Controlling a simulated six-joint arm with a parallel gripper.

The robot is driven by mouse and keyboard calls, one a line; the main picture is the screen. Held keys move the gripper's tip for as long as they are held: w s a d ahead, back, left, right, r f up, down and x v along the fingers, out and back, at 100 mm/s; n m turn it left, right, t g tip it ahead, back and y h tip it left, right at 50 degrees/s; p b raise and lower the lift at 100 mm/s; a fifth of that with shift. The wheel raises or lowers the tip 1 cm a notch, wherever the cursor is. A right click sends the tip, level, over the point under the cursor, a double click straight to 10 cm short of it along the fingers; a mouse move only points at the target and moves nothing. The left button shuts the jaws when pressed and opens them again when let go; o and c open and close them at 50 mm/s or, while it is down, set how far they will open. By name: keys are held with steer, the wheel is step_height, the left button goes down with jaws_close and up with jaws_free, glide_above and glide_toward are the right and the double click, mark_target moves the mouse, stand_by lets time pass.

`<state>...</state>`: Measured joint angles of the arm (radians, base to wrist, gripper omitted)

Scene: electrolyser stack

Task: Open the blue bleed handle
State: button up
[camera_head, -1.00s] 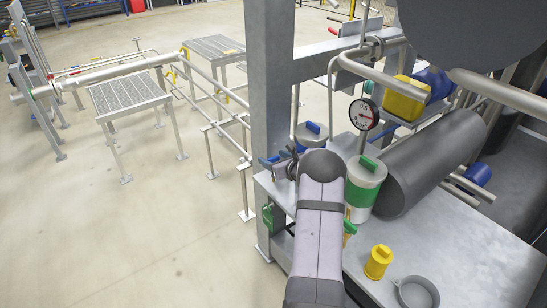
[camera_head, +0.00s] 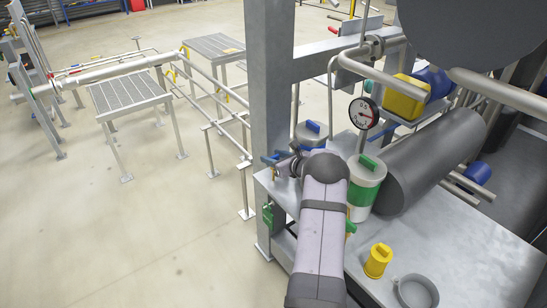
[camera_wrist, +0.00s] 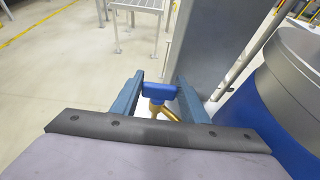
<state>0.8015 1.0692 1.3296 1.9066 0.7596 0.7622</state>
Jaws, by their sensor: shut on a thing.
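The blue bleed handle (camera_wrist: 159,89) shows in the wrist view as a small blue block on a brass-coloured stem (camera_wrist: 163,110). My gripper (camera_wrist: 158,84) has one finger on each side of the handle and is shut on it. In the head view my gripper (camera_head: 279,163) is at the steel post, left of the rounded wrist joint. There my arm and gripper partly hide the handle, and its exact angle is hard to tell.
A grey post (camera_head: 270,85) stands close beside my gripper. A white and green canister (camera_head: 365,187), a pressure gauge (camera_head: 363,113), a yellow cap (camera_head: 378,261) and a grey cup (camera_head: 417,291) are to the right. Open floor (camera_head: 150,230) lies to the left.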

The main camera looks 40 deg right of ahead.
steer(key=shift+r, duration=0.1)
stand_by(0.3)
steer(key=o, duration=1.1)
steer(key=shift+c, duration=0.2)
steer(key=shift+s, duration=0.15)
steer(key=b+v, duration=0.1)
steer(key=v, duration=0.6)
steer(key=shift+b, duration=0.35)
steer(key=shift+d+r, duration=0.1)
